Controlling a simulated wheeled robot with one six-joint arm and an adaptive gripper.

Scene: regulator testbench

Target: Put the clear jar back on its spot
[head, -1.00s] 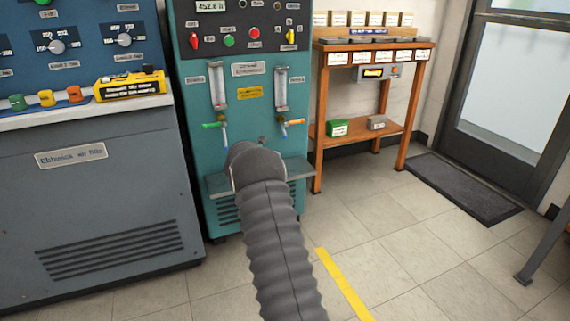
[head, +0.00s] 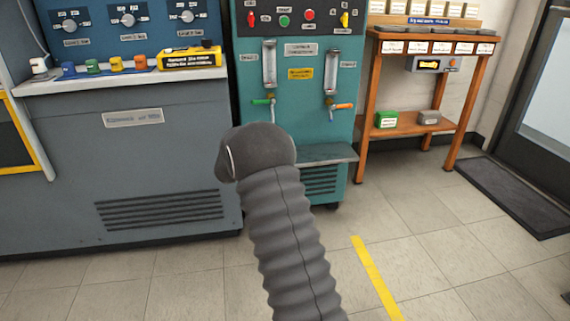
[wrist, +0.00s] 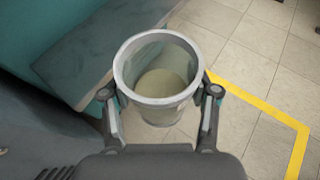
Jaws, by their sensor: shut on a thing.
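The clear jar (wrist: 158,111) shows in the wrist view, with a pale rim, see-through walls and some yellowish tint at the bottom. My gripper (wrist: 160,112) is shut on it, one finger on each side, and holds it upright with its mouth toward the camera. The floor shows below and beyond the jar. In the head view my arm hides the gripper and the jar.
The teal cabinet (head: 300,120) has two flow tubes, green and orange taps and a shelf (head: 328,153). A grey-blue bench (head: 130,170) stands left. A wooden rack (head: 430,48) stands right. Open tiled floor with a yellow line (head: 375,275) lies in front.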

